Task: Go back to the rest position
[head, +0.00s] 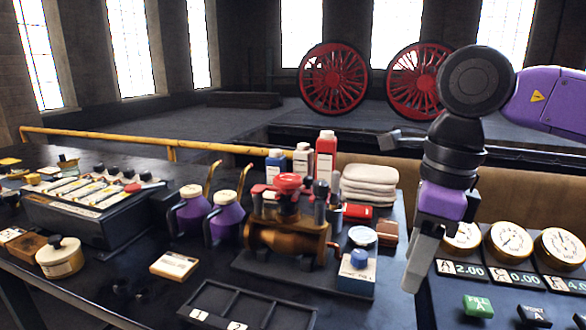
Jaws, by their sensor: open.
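My gripper (414,272) hangs from my purple and black arm on the right side of the head view. Its grey fingers point down over the dark bench, between the blue-knobbed box and the gauges. The jaws are open, and I see nothing held between them. The fingers overlap closely in this view, so the gap is hard to see. The fingertips appear clear of the items around them, though their height above the bench is hard to judge.
A brass valve assembly (285,240) stands mid-bench, with bottles (325,158) and folded cloths (368,186) behind. A blue-knobbed box (357,272) is left of my gripper; gauges (510,241) are right. Purple oil cans (228,215) and an empty-looking tray (250,302) lie left.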

